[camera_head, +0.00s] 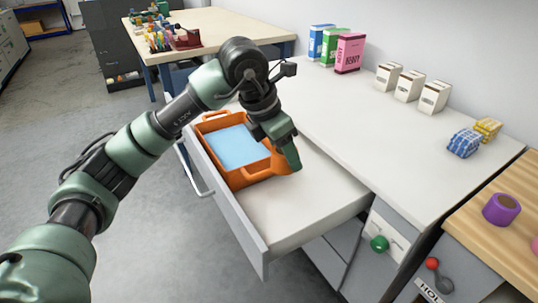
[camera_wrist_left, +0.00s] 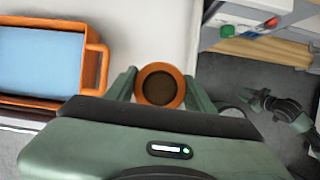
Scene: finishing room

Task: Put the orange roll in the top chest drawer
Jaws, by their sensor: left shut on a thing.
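The orange roll (camera_wrist_left: 160,85) shows end-on in the left wrist view, with a dark hollow centre. My left gripper (camera_wrist_left: 163,88) is shut on it, one finger on each side. In the head view my left gripper (camera_head: 293,168) points down over the open top drawer (camera_head: 295,208). There the roll is mostly hidden or blends with an orange tray. I cannot tell whether the roll touches the drawer floor.
The orange tray (camera_head: 246,176), with a light blue filling, lies in the drawer left of my gripper. The drawer's near right part is bare. Cartons (camera_head: 350,53), white boxes (camera_head: 408,86) and patterned packs (camera_head: 465,142) stand on the chest top (camera_head: 330,110). A purple roll (camera_head: 501,209) is on the wooden bench.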

